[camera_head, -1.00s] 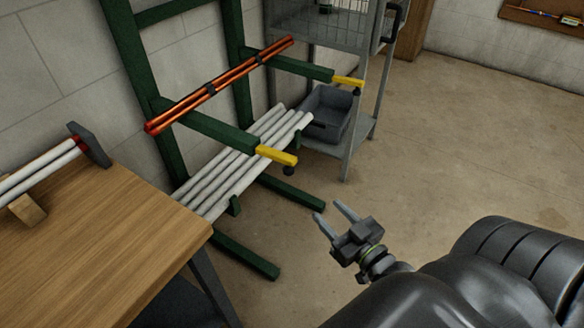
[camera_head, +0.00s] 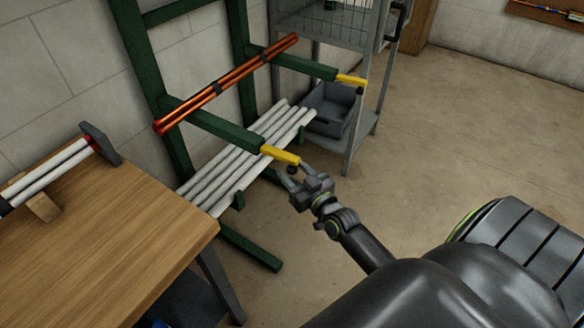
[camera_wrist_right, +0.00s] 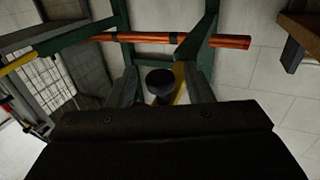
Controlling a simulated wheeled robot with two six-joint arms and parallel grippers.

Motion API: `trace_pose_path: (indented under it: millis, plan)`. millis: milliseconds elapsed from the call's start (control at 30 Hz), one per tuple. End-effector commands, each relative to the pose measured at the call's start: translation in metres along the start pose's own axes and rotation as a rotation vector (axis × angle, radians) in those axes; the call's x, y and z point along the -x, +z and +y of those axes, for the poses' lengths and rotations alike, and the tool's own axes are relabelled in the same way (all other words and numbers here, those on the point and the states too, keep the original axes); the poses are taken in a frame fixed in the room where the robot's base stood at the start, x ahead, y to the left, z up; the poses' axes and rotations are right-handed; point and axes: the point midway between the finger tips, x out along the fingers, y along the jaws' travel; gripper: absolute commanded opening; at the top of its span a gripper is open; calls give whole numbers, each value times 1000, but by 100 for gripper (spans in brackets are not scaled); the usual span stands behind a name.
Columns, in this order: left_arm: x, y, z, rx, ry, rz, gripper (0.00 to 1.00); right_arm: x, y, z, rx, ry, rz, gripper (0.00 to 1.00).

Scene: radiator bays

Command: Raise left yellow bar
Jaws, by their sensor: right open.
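The left yellow bar (camera_head: 280,155) is the yellow end of the nearer green rack arm and points out level. A round black knob (camera_head: 292,169) hangs under its tip. My right gripper (camera_head: 291,178) is open at the knob, just below the bar. In the right wrist view the knob (camera_wrist_right: 160,82) lies between the two open fingers, with part of the yellow bar (camera_wrist_right: 180,88) behind it. I cannot tell whether the fingers touch it. The second yellow bar (camera_head: 351,81) is on the farther arm. My left gripper is not in view.
Copper pipes (camera_head: 225,84) lie across the green rack arms. Several white pipes (camera_head: 240,160) lie on the lower level. A wooden table (camera_head: 110,235) stands at left, and a grey wire shelf (camera_head: 365,130) with a dark bin (camera_head: 328,108) stands behind. The floor at right is clear.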

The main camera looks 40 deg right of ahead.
Motion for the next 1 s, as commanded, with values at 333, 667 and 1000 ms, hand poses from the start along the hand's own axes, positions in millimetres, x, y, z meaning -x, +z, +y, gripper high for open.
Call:
trace_pose_path:
  millis: [333,667,1000]
  plan:
    - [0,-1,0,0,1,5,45,-10,0,0,-1,0,0,46]
    - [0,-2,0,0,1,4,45,-10,0,0,-1,0,0,15]
    - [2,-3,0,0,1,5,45,-10,-1,0,0,0,-1,0]
